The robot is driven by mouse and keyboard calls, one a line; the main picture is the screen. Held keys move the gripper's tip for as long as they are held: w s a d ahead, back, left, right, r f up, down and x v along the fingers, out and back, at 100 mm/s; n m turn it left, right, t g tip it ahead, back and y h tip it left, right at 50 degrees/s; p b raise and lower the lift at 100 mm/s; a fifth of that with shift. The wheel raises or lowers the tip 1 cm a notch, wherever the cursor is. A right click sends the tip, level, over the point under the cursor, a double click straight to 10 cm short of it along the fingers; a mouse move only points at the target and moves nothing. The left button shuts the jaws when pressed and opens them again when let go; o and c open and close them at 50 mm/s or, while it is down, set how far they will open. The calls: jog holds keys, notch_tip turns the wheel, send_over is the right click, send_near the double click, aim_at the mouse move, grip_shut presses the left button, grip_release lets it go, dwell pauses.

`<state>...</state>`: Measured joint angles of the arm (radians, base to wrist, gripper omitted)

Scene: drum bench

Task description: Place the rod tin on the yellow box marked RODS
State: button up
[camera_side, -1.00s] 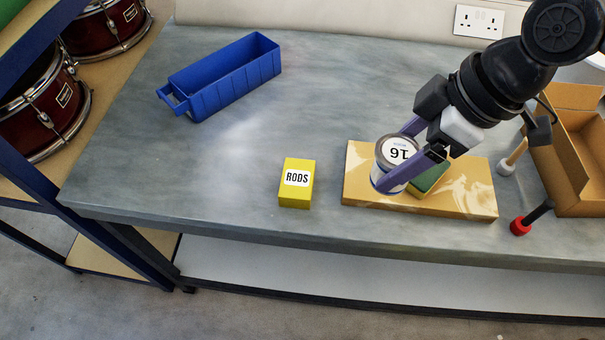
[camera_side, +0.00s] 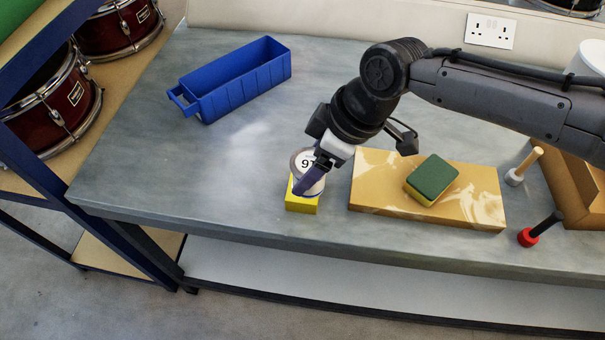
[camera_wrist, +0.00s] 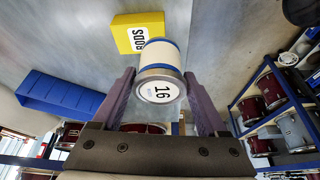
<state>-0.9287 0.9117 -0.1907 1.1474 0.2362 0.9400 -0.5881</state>
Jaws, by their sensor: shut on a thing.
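The rod tin (camera_side: 303,160) is a small white and blue can with a grey rim and a lid marked 16. My gripper (camera_side: 312,180) is shut on it, with purple fingers on either side. The tin also shows between the fingers in the wrist view (camera_wrist: 160,62). In the side view the tin overlaps the yellow box (camera_side: 301,204), whose label is hidden there. In the wrist view the box (camera_wrist: 122,37) shows its RODS label beyond the tin's far end, offset to the left. I cannot tell whether tin and box touch.
A tan board (camera_side: 375,188) with a green and yellow sponge (camera_side: 433,177) lies to the right. Two small mallet-like tools (camera_side: 528,237) and a cardboard box (camera_side: 578,190) are farther right. A blue bin (camera_side: 235,80) stands at the back left. The bench left of the yellow box is clear.

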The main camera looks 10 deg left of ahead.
jog(key=shift+w+a+f, duration=0.25)
jog(key=shift+a+f, duration=0.15)
jog(key=shift+f, duration=0.1)
jog(key=shift+w+a+f, duration=0.2)
jog(key=shift+a+f, duration=0.15)
jog(key=shift+f, duration=1.6)
jog(key=shift+f, duration=0.15)
jog(key=o, duration=1.5)
jog(key=shift+c, duration=0.2)
